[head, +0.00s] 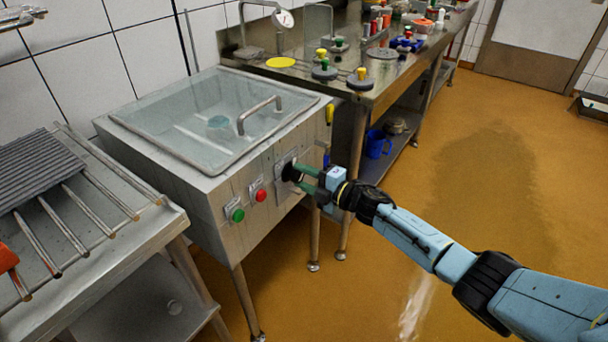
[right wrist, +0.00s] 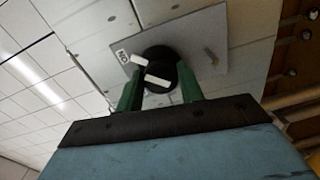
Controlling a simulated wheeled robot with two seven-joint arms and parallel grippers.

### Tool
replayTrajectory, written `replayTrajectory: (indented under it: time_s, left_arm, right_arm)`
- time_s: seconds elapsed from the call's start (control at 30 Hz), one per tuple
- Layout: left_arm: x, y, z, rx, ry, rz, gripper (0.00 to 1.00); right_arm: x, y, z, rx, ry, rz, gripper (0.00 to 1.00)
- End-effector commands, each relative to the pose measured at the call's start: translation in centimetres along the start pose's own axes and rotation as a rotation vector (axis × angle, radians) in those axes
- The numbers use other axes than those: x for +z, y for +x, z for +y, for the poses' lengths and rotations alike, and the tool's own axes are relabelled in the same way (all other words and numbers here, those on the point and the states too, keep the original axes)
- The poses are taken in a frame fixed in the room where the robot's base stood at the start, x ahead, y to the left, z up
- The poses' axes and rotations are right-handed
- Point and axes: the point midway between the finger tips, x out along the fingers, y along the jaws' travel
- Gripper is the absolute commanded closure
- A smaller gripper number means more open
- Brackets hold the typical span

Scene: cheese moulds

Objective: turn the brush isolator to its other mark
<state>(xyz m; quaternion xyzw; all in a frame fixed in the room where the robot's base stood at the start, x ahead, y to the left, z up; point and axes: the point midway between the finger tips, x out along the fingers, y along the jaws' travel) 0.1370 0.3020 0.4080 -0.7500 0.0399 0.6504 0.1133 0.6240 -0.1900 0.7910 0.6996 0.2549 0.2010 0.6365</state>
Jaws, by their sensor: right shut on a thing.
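The brush isolator is a black rotary knob (head: 291,172) on a pale plate on the front of a steel washing tank. In the right wrist view the knob (right wrist: 161,72) shows a white bar across it, and its plate (right wrist: 205,50) carries a small printed label at one side and a light mark at the other. My right gripper (head: 301,172) reaches in from the right. Its green fingers are shut on the knob, one on each side, also seen in the right wrist view (right wrist: 160,92). My left gripper is not seen.
A green button (head: 238,215) and a red button (head: 261,195) sit left of the knob on the tank (head: 180,180). A clear lid with a handle (head: 260,113) covers the tank. A slatted rack stands left, a cluttered steel bench (head: 400,65) behind.

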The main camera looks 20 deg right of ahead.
Motion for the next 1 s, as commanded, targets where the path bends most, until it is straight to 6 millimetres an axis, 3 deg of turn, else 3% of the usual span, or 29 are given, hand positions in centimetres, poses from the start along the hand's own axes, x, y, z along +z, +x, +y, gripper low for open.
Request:
replayTrajectory:
  time_s: [0.67,0.7,0.83,1.0]
  left_arm:
    - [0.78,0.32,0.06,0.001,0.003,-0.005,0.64]
    - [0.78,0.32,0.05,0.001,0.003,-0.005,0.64]
    - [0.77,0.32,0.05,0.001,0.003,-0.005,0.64]
    - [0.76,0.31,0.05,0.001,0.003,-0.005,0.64]
  right_arm:
    - [-0.03,-0.04,-0.2,-0.003,0.065,0.003,0.85]
    - [-0.03,-0.04,-0.2,-0.003,0.065,0.003,0.6]
    - [-0.02,-0.03,-0.16,-0.003,0.064,0.003,0.43]
    - [-0.02,-0.01,-0.09,-0.002,0.063,0.003,0.41]
